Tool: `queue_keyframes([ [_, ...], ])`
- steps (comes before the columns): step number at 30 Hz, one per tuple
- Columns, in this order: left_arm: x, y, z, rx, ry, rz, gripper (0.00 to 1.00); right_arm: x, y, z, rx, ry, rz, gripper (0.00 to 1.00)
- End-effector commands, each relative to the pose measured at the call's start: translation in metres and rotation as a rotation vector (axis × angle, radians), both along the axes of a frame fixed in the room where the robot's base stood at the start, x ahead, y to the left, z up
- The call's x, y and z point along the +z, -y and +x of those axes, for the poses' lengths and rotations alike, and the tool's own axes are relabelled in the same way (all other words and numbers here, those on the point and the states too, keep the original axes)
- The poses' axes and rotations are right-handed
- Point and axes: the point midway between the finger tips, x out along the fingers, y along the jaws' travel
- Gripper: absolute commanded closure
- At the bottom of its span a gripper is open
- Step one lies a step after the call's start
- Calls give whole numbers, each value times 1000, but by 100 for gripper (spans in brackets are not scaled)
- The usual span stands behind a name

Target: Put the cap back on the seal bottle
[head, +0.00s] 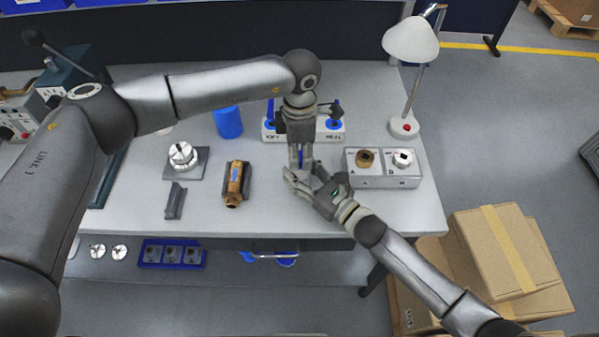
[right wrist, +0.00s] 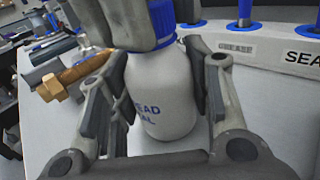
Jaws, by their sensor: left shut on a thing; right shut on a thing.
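The white seal bottle (right wrist: 165,95) with blue lettering stands upright in the right wrist view. My right gripper (right wrist: 155,125) is shut around its body; it shows in the head view (head: 312,186), where the bottle is mostly hidden by the fingers. The blue cap (right wrist: 163,22) is at the top of the bottle in the right wrist view, in line with the neck. My left gripper (head: 301,160) points down from above and is shut on the cap, hiding part of it. I cannot tell whether the cap is fully seated.
A white labelled holder (head: 306,135) with blue rings stands just behind the grippers. A grey block with two fittings (head: 382,181) and a lamp (head: 405,127) are to the right. A brown-orange part (head: 236,184) and a blue cylinder (head: 228,122) are left. The front table strip is clear.

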Motion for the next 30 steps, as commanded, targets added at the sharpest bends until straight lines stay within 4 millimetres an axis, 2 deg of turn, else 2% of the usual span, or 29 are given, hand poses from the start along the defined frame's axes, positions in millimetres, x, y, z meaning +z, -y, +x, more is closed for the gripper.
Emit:
queue_keyframes([
  [18, 0, -1, 1, -994, 2, 2, 97, 0, 0, -1, 1, 0, 0, 100],
  [20, 0, -1, 1, -1065, 2, 1, 97, 0, 0, -1, 2, 0, 0, 100],
  [24, 0, -1, 1, -1052, 3, 2, 97, 0, 0, -1, 2, 0, 0, 100],
  [25, 0, -1, 1, -1052, 3, 2, 66, 0, 0, -1, 2, 0, 0, 100],
  [30, 0, 0, 1, -1051, 2, 0, 44, 0, 0, -1, 1, 0, 0, 100],
])
